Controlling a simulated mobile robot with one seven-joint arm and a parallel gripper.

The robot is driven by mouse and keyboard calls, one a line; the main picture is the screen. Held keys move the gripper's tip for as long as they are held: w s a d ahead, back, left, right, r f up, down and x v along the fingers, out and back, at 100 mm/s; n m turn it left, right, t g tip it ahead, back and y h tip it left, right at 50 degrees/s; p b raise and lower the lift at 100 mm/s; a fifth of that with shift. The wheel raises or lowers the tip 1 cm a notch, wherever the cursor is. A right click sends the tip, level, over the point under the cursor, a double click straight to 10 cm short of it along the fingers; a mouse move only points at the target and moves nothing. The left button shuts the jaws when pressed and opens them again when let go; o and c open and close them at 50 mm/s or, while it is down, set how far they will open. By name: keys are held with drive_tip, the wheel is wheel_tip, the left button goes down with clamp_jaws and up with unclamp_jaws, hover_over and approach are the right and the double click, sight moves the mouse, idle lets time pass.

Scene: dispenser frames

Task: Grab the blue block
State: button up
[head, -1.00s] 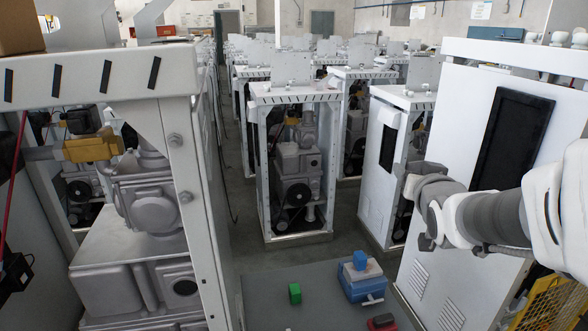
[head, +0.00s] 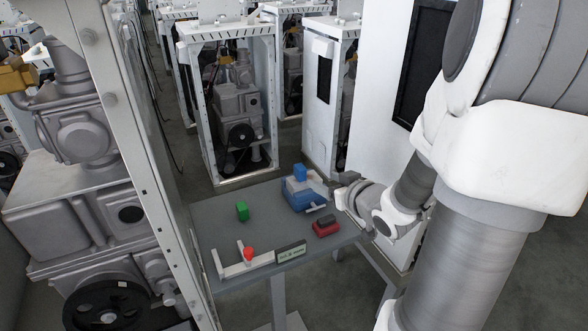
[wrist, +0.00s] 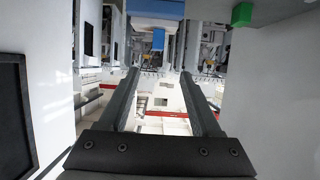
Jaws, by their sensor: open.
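The small blue block (head: 300,172) sits on top of a larger blue dispenser box (head: 303,198) on the grey table. My gripper (head: 335,182) is close to the right of the block in the head view. In the wrist view, which looks upside down, the open fingers (wrist: 159,74) point toward the blue block (wrist: 158,38). The block shows beyond the fingertips, roughly in line with the gap between them. Nothing is between the fingers.
A green block (head: 242,211) stands on the table (head: 210,215) to the left. A red and black item (head: 326,227) lies in front of the dispenser box. A white rail piece with a red knob (head: 248,253) and a small sign (head: 291,251) are at the front edge. White cabinets stand around.

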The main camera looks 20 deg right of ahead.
sight(303, 171)
drive_tip(key=b+x, duration=0.1)
drive_tip(key=x, duration=0.9)
drive_tip(key=shift+w+f, duration=0.2)
drive_tip(key=shift+w, duration=0.1)
drive_tip(key=shift+b+x, duration=0.35)
drive_tip(key=shift+x, duration=2.3)
drive_tip(key=shift+s+d+f, duration=0.1)
drive_tip(key=shift+d+f, duration=0.05)
drive_tip(key=shift+f, duration=0.05)
clamp_jaws()
